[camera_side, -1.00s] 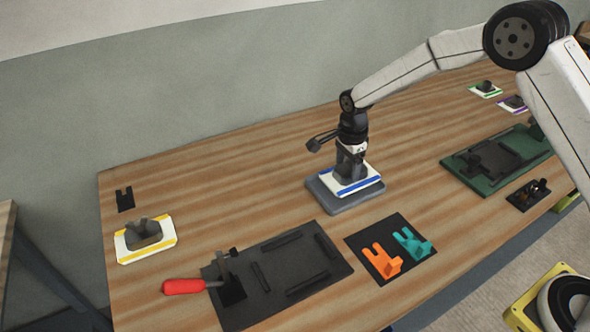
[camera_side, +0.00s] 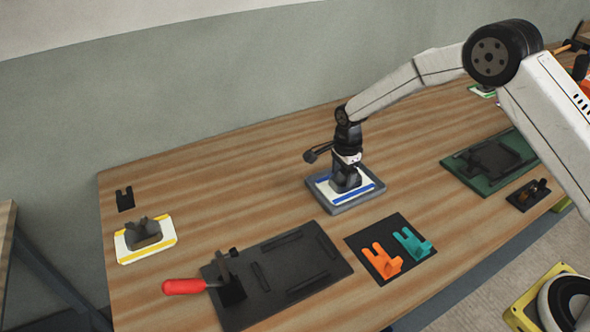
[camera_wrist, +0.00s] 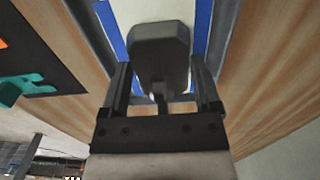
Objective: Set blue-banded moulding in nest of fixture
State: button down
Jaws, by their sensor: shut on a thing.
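The blue-banded moulding (camera_side: 371,190) is a white plate with blue bands and a dark raised block. It lies level within the rim of a grey tray (camera_side: 352,207) in the side view. My gripper (camera_side: 346,182) points down from above and is shut on the block (camera_wrist: 160,50), with one finger on each side in the wrist view. The blue bands show on either side of the block there. A black fixture plate (camera_side: 325,262) with raised rails and a red-handled clamp (camera_side: 184,286) lies in front, left of centre, with its rail area bare.
A yellow-banded moulding (camera_side: 128,257) lies at the left by a small black bracket (camera_side: 125,199). Orange (camera_side: 383,262) and teal (camera_side: 412,243) forked pieces stand on a black mat. A green-based fixture (camera_side: 485,183) lies right. Bare wood surrounds the grey tray.

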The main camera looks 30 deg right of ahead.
jog(key=shift+f, duration=0.15)
grip_release()
jog(key=shift+r, duration=3.9)
